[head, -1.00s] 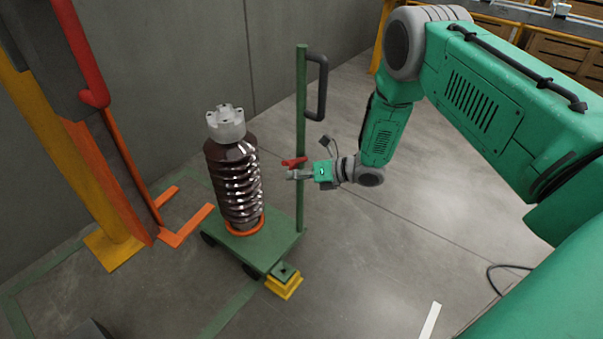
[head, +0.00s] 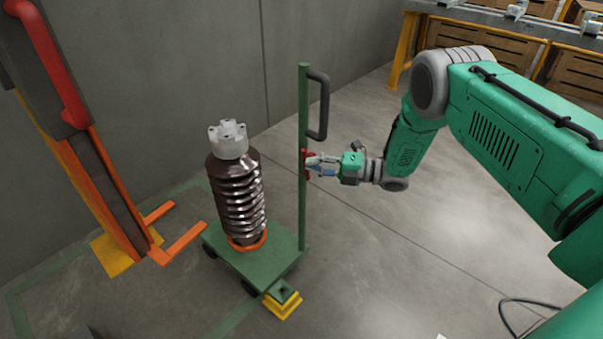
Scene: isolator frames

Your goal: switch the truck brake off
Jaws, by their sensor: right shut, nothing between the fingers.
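The truck (head: 285,250) is a low green platform with small dark wheels and a tall green post (head: 303,110) at its right corner. A small red brake lever (head: 305,165) sits on the post, below the black handle, and looks roughly upright along the post. My right gripper (head: 313,164) is shut and empty, with its fingertips at the lever's right side. They look to be touching it or very close; I cannot tell which. My left gripper is out of view.
A brown ribbed isolator (head: 238,195) with a pale cap stands on the truck in an orange ring. A yellow block (head: 283,305) is at the truck's front corner. An orange and yellow lifting frame (head: 100,190) stands at left. Open floor lies to the right.

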